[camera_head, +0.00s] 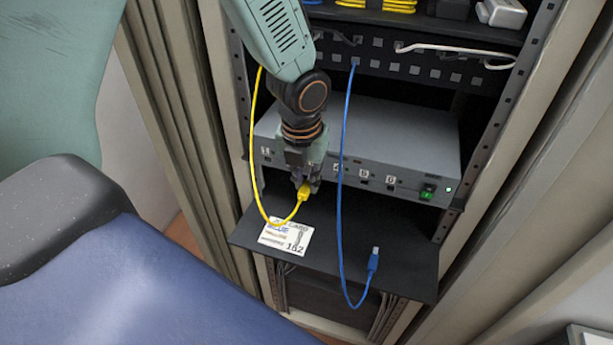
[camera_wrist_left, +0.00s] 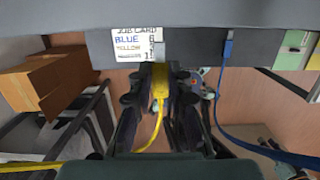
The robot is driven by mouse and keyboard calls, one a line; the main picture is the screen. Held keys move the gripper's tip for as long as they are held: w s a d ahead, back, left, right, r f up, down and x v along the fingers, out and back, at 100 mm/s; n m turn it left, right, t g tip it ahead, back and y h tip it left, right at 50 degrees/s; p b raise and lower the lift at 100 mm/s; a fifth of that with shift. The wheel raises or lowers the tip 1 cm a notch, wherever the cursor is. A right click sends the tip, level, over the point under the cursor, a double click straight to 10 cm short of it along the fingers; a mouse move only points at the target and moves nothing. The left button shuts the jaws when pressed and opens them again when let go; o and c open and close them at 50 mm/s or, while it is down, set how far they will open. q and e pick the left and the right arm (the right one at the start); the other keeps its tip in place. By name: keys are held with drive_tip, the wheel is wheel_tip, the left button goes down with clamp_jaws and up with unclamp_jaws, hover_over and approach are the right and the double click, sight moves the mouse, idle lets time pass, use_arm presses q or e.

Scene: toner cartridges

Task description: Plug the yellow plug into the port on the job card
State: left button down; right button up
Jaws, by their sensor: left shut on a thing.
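My left gripper (camera_head: 306,186) is shut on the yellow plug (camera_head: 303,192), in front of the grey switch box (camera_head: 365,128) and above the black shelf. In the left wrist view the yellow plug (camera_wrist_left: 160,80) sits between the fingers, with its yellow cable trailing back. The white job card (camera_head: 286,237) lies on the shelf just below the gripper; it also shows in the left wrist view (camera_wrist_left: 136,44). It lists BLUE and YELLOW lines, but I cannot read the numbers surely. The box front has numbered ports; 1, 4, 5 and 6 show, while my gripper hides others. My right gripper is not in view.
A blue cable hangs from the patch panel (camera_head: 415,68) past the box front, its blue plug (camera_head: 373,262) at the shelf (camera_head: 405,245). A green power switch (camera_head: 428,191) is at the box's right. Rack posts stand on both sides.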

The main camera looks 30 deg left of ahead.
use_arm(q)
drive_tip(key=shift+r+p, duration=0.1)
drive_tip(key=shift+p, duration=0.25)
drive_tip(key=shift+w, duration=0.1)
idle(0.4)
idle(0.3)
drive_tip(key=shift+w+a+p, duration=0.1)
drive_tip(key=shift+w+p, duration=0.1)
drive_tip(key=shift+p, duration=0.15)
drive_tip(key=shift+w, duration=0.2)
drive_tip(key=shift+w+a+f, duration=0.15)
drive_tip(key=shift+f, duration=0.05)
idle(0.4)
drive_tip(key=shift+w+a+r, duration=0.1)
drive_tip(key=shift+w+a, duration=0.05)
drive_tip(key=shift+w, duration=0.45)
drive_tip(key=shift+w+a, duration=0.1)
drive_tip(key=shift+w, duration=0.45)
idle(1.4)
drive_tip(key=c, duration=1.2)
unclamp_jaws()
